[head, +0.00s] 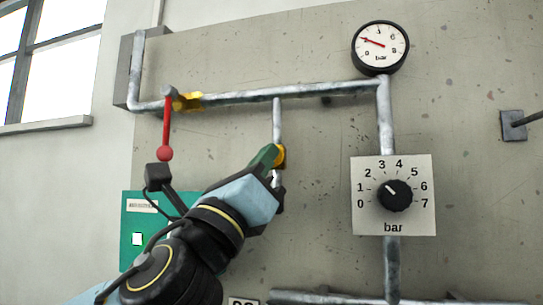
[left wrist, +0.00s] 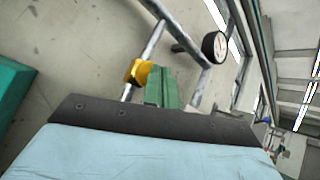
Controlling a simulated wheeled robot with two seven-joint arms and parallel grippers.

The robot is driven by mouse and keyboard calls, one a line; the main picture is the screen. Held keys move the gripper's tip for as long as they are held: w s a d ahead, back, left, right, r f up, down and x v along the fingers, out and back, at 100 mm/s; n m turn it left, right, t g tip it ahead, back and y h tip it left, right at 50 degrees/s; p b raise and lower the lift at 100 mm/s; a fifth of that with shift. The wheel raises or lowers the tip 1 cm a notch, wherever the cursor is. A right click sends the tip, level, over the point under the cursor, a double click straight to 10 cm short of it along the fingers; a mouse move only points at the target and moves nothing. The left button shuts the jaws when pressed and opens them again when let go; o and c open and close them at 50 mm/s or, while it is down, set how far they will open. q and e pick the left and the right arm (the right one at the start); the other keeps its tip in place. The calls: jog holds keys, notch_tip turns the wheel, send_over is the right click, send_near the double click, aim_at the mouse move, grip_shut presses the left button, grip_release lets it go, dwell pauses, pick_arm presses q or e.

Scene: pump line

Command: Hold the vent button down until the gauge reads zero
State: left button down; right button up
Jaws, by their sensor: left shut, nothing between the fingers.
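The round gauge (head: 380,47) sits at the top right of the pipe line in the head view. Its red needle points left and slightly up, above the 0 mark. It shows small in the left wrist view (left wrist: 214,47). A yellow fitting (head: 281,156) sits on the short vertical pipe; the left wrist view shows it too (left wrist: 138,73). My left gripper (head: 268,155) is shut and empty, its green fingers (left wrist: 162,88) at this fitting. I see no separate vent button; the fingers may hide it. Whether they touch or press anything I cannot tell.
A dial plate (head: 422,222) with a black knob (head: 395,196) is right of my gripper; the knob points up and left. A red lever (head: 166,130) hangs from a yellow valve (head: 188,101) at the left. A green box (head: 130,230) is below it.

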pick_arm(q)
jog(key=shift+w+d, duration=0.15)
jog(key=shift+w, duration=0.4)
dwell(2.2)
jog(key=shift+s, duration=0.1)
dwell(1.1)
jog(key=shift+s+a, duration=0.3)
jog(key=shift+s, duration=0.5)
jog(key=shift+s+a, duration=0.25)
jog(key=shift+s, duration=0.55)
jog(key=shift+s+a, duration=0.25)
jog(key=shift+s, duration=0.55)
jog(key=shift+s+a, duration=0.25)
jog(key=shift+s, duration=0.55)
